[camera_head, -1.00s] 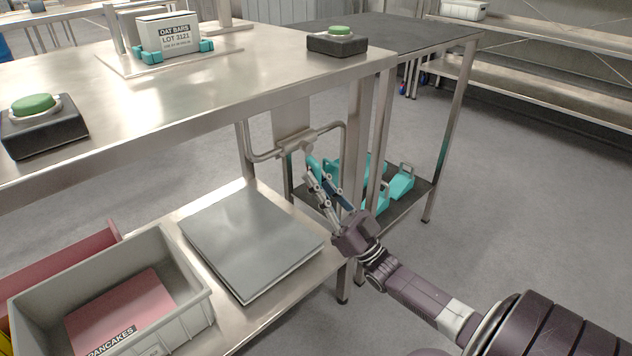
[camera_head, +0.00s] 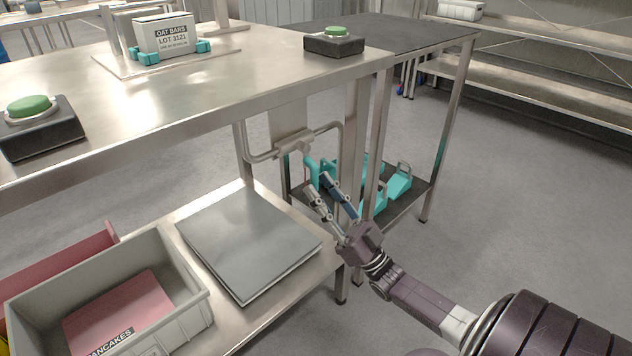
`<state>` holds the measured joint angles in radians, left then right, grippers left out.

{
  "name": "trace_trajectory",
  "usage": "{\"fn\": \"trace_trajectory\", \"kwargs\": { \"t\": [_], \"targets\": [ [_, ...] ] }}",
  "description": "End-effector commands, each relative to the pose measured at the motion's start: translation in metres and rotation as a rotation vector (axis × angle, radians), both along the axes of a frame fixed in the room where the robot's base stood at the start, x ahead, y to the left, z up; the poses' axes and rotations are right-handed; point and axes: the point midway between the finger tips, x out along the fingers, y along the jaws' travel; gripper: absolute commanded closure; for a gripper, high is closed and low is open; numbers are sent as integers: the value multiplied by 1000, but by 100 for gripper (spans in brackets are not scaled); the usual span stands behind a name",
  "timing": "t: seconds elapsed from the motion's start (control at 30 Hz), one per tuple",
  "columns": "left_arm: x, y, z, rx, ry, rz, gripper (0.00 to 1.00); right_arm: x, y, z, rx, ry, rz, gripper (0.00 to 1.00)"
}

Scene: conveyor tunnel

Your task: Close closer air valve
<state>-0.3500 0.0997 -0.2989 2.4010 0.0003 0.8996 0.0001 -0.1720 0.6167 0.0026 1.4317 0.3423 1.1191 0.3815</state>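The air valve (camera_head: 294,144) sits on a grey bent pipe mounted on a plate under the steel table's right end. A teal piece (camera_head: 311,166) shows just below the valve; I cannot tell whether it is the valve's lever or one of the teal items behind. My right gripper (camera_head: 317,182) is just below and to the right of the valve, its two fingers spread and pointing up toward it. Nothing shows between the fingers, and they look apart from the valve body. My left gripper is out of view.
The steel table (camera_head: 220,85) overhangs the valve, and its legs stand close to my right gripper. A grey plate (camera_head: 245,240) and a grey crate (camera_head: 190,322) rest on the lower shelf. Teal items (camera_head: 399,182) stand on a dark shelf behind. Floor at right is clear.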

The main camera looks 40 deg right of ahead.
Motion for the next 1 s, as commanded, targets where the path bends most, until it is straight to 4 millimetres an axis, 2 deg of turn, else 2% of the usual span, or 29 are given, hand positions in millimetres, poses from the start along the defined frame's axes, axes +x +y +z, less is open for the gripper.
{"fn": "trace_trajectory", "kwargs": {
  "t": [0.03,0.2,0.4,0.6,1.0],
  "targets": [
    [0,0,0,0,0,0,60,-7,-3,-10,1,6,-3,70],
    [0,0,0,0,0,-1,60,-33,-11,-36,0,6,-3,70],
    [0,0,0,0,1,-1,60,-55,-17,-59,0,4,-3,70],
    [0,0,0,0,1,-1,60,-64,-20,-67,-1,2,-3,70],
    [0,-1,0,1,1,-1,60,-64,-20,-67,-1,2,-2,70]
  ]
}}
